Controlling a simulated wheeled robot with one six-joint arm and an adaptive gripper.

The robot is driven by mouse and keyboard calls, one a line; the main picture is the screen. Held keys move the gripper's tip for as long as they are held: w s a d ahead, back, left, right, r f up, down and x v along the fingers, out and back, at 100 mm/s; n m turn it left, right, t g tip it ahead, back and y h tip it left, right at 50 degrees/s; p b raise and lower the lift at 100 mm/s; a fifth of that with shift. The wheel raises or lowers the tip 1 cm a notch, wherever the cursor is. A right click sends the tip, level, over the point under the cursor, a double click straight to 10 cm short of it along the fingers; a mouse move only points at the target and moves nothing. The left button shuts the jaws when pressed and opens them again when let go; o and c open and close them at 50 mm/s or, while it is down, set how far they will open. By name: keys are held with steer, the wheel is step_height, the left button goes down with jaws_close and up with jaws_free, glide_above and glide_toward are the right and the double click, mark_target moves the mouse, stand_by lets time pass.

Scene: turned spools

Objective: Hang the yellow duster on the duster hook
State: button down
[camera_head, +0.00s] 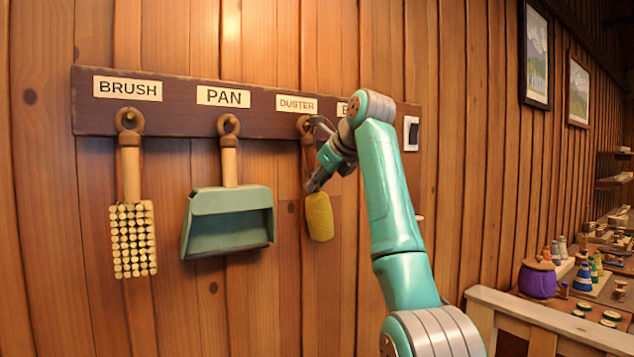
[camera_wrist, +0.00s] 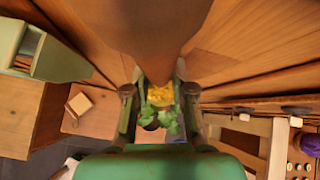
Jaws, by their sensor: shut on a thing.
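The yellow duster (camera_head: 319,217) hangs head down against the wall under the DUSTER label (camera_head: 297,104). Its yellow head also shows in the wrist view (camera_wrist: 160,95). My gripper (camera_head: 314,182) is shut on its brown handle, just above the head. The handle's top reaches the duster hook (camera_head: 304,124) on the dark rail. The ring end appears at the hook, but my gripper and arm partly cover this spot, and I cannot tell whether it is around the peg.
The brush (camera_head: 132,235) and green pan (camera_head: 228,222) hang from the dark rail (camera_head: 180,120) to the left. A fourth label (camera_head: 342,109) is mostly behind my arm. A white switch plate (camera_head: 411,133) is right of it. A bench with spools stands at the far right.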

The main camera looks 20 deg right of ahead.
steer(key=shift+w+f, duration=0.1)
steer(key=shift+f, duration=0.3)
steer(key=c, duration=0.9)
jaws_free()
steer(key=shift+f, duration=0.1)
